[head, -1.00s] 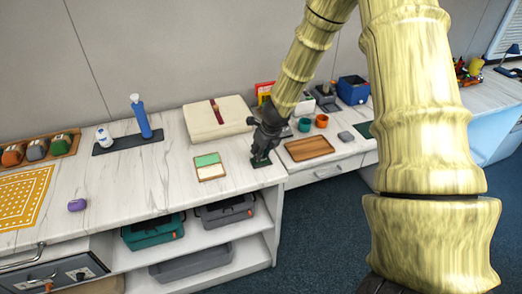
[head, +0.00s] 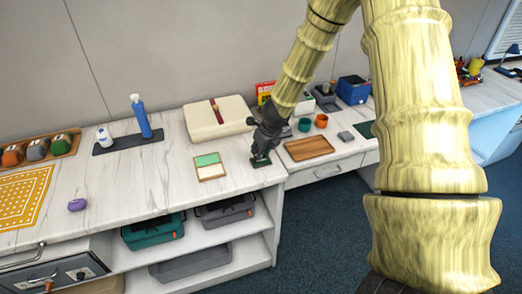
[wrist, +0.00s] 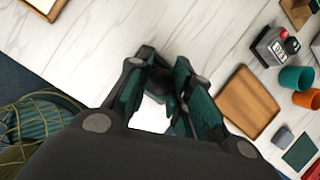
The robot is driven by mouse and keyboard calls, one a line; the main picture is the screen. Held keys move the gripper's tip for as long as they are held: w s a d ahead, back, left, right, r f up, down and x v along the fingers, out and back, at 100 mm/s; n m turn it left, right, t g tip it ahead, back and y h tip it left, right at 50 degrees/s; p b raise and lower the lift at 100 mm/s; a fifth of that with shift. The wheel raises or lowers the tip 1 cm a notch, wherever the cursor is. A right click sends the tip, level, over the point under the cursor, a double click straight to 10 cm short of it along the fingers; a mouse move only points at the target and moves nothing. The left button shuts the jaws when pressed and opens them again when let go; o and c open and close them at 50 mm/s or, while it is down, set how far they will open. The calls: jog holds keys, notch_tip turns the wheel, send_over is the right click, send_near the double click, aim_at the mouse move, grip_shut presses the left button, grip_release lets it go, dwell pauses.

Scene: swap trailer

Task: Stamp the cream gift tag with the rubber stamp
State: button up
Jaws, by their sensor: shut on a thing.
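My gripper (head: 261,150) is low over the right end of the white counter, at a small dark green pad (head: 260,161). In the wrist view my gripper (wrist: 163,88) is shut on a dark, round-topped thing (wrist: 158,82), which looks like the rubber stamp's handle. The fingers hide most of it, and I cannot tell whether its base touches the pad. A wood-framed board (head: 224,174) lies flat to the left of my gripper. It has a green upper part (head: 207,160) and a cream lower part (head: 211,172), which looks like the cream gift tag.
A cream box (head: 216,117) stands behind the board. A wooden tray (head: 309,149), a teal cup (head: 304,125), an orange cup (head: 321,121) and a grey block (head: 345,136) are to the right. A blue bottle (head: 140,115) stands further left. The counter front between board and purple object (head: 77,204) is clear.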

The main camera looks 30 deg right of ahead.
jog(key=shift+r, duration=0.1)
jog(key=shift+r+p, duration=3.4)
jog(key=shift+p, duration=0.35)
jog(key=w+a+n+g+y, duration=0.1)
jog(key=w+a+n+y, duration=0.1)
jog(key=a+n, duration=0.5)
jog(key=w+a+n+y, duration=0.1)
jog(key=w+a+n, duration=0.15)
jog(key=a, duration=0.85)
jog(key=shift+m, duration=0.25)
notch_tip(320, 180, down, 6)
jog(key=b, duration=0.6)
jog(key=shift+a+f, duration=0.1)
jog(key=shift+a, duration=0.05)
jog(key=shift+f+b, duration=0.3)
jog(key=shift+f, duration=0.2)
